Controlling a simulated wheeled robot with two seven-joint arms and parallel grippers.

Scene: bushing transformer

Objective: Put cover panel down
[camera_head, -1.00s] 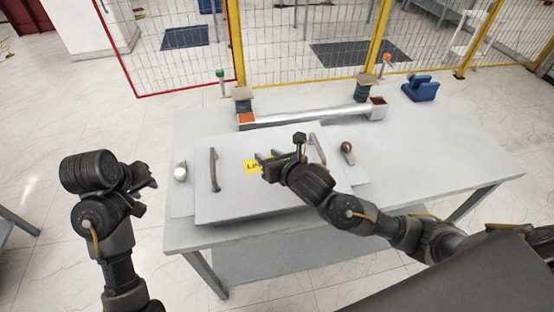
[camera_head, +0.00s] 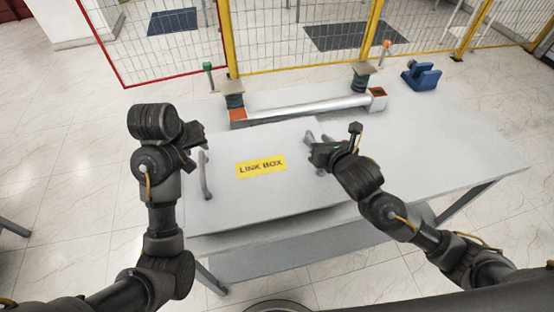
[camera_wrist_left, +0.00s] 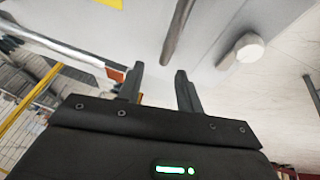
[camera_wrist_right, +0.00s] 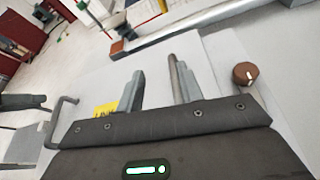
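The cover panel (camera_head: 265,200) is a flat grey plate with a yellow "LINK BOX" label (camera_head: 261,167) and a bar handle near each side. It lies flat at the table's front. My left gripper (camera_head: 201,137) is open by the left handle (camera_head: 206,178); in the left wrist view this handle (camera_wrist_left: 181,32) lies just beyond the spread fingertips (camera_wrist_left: 160,75). My right gripper (camera_head: 316,155) is open by the right handle, which it mostly hides in the head view. In the right wrist view that handle (camera_wrist_right: 174,66) shows between the fingers, close to the right one. Contact cannot be told.
A white knob (camera_wrist_left: 249,47) and a brown knob (camera_wrist_right: 244,74) flank the panel. Behind it lies a silver bar (camera_head: 310,107) with orange ends and two dark insulators. A blue fixture (camera_head: 421,76) stands at the back right. The table's right side (camera_head: 440,140) is clear.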

